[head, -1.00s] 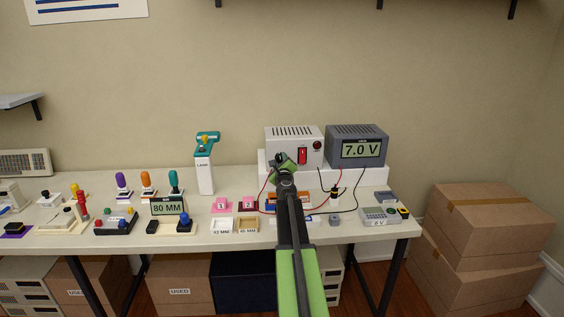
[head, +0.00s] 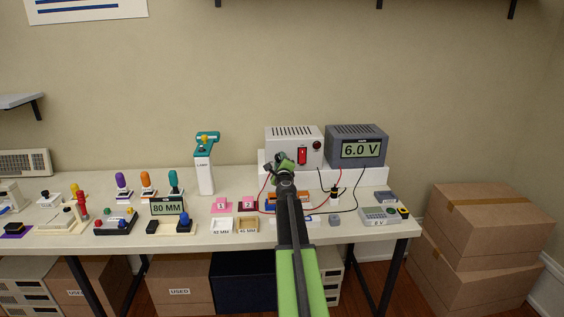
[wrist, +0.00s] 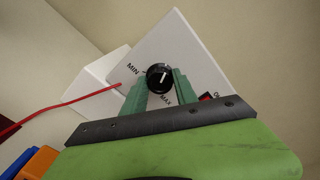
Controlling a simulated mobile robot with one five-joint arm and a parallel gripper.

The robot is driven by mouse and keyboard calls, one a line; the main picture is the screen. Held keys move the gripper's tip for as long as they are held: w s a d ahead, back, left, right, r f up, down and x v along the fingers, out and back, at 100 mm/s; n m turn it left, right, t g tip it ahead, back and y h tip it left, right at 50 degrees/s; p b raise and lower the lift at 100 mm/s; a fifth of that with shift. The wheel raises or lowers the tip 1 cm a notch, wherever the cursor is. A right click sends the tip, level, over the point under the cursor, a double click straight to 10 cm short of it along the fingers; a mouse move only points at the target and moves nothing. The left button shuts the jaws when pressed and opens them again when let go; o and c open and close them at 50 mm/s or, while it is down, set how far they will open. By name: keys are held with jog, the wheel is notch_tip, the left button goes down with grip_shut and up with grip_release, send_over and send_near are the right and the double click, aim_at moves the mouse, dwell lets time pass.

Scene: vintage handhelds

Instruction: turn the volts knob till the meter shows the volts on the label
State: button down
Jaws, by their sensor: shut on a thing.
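The volts knob (wrist: 159,77) is a black round knob with a white pointer line, on the face of the white power supply (wrist: 185,50), between MIN and MAX marks. My gripper (wrist: 160,83) has its two green fingers shut on the knob, one on each side. In the head view my gripper (head: 283,161) hides the knob at the supply's left front.
A red switch (head: 302,156) sits right of the knob on the supply. Red and black leads (head: 352,197) hang down in front. Cardboard boxes (head: 480,232) are right of the table.

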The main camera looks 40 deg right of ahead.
jog(key=c, duration=1)
grip_release()
jog(key=shift+o, duration=0.2)
jog(key=v, duration=1.7)
jog(key=shift+s+a, duration=0.2)
